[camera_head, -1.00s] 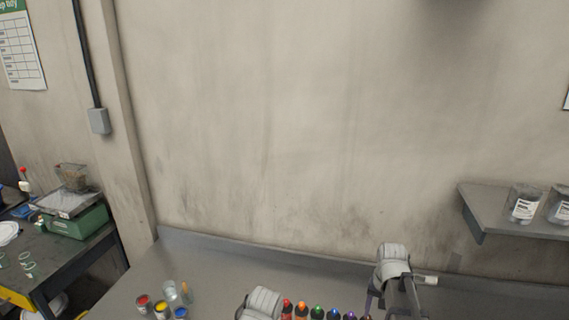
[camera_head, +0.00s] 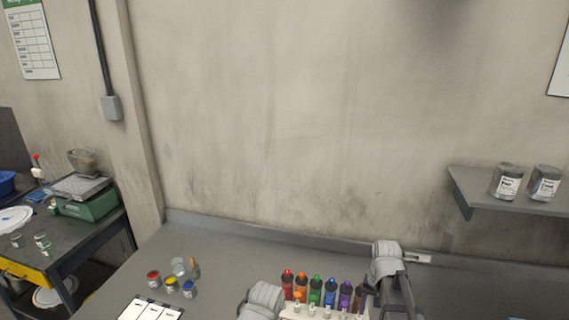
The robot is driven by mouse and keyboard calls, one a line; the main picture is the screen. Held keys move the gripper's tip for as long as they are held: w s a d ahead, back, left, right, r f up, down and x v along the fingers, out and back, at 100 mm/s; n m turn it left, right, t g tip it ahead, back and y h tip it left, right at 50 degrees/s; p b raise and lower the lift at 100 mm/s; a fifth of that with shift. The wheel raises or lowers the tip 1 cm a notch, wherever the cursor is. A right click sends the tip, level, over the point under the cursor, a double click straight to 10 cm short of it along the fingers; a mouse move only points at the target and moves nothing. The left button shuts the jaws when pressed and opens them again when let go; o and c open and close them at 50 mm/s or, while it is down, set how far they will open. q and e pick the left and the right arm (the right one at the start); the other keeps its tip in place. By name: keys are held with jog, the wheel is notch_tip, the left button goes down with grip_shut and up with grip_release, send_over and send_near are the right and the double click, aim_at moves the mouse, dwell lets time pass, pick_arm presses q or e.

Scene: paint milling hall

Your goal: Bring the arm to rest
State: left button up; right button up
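Two grey rounded links of my arms show at the bottom of the head view. One of my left arm stands left of the row of bottles, and one of my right arm stands at its right end. The fingers of both grippers are outside the picture, so I cannot see whether they hold anything. The arm links stand over the grey bench (camera_head: 225,253).
Several coloured bottles (camera_head: 315,291) stand in a row between my arms. Small paint pots (camera_head: 171,285) and a glass jar (camera_head: 178,267) stand to the left, behind white cards (camera_head: 150,309). A wall shelf (camera_head: 462,192) carries two tins (camera_head: 507,182). A green scale (camera_head: 90,207) stands on the side table.

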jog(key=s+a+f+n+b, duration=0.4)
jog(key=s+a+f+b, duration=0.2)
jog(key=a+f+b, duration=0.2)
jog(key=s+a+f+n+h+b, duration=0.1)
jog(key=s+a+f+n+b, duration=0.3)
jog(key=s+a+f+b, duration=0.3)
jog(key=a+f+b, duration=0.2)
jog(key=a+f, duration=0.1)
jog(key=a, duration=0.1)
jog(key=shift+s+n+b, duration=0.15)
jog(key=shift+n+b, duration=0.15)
